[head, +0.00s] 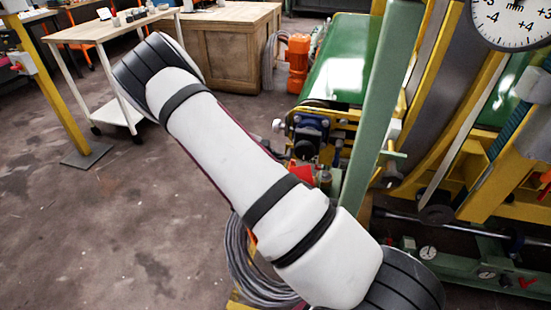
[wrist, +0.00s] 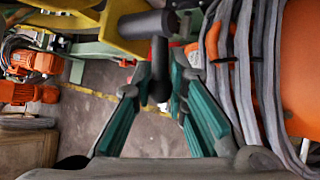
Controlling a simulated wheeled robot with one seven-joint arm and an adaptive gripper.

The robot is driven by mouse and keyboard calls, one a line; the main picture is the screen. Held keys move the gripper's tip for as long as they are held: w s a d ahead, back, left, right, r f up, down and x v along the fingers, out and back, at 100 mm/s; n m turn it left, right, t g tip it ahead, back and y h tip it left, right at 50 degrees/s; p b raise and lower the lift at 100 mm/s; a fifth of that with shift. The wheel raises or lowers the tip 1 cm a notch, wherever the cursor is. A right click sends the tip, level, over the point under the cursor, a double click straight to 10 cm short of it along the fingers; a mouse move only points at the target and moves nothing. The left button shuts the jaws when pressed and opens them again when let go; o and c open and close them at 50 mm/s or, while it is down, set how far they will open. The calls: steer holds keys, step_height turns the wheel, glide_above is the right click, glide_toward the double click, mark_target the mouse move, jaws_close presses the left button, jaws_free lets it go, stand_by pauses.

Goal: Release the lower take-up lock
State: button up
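My gripper (wrist: 155,88) shows in the wrist view with its two teal-padded fingers spread apart. A dark grey lever with a rounded knob end (wrist: 160,85) hangs from a thicker dark cross-piece beside a yellow bracket (wrist: 85,22). The knob appears in the gap between the fingertips; I cannot tell whether either finger touches it. No label shows whether this lever is the lower take-up lock. In the head view my white arm crosses the middle and my gripper is not visible.
Grey looped cables or hoses (wrist: 245,75) and an orange surface (wrist: 300,60) are close on the right of the wrist view. In the head view, a green post (head: 378,110) and a yellow-framed machine stand right, with a cable coil (head: 240,262) below my arm. Open floor (head: 100,230) lies left.

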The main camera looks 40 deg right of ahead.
stand_by(0.3)
steer(key=v, duration=1.2)
steer(key=shift+a, duration=0.1)
steer(key=shift+s, duration=0.1)
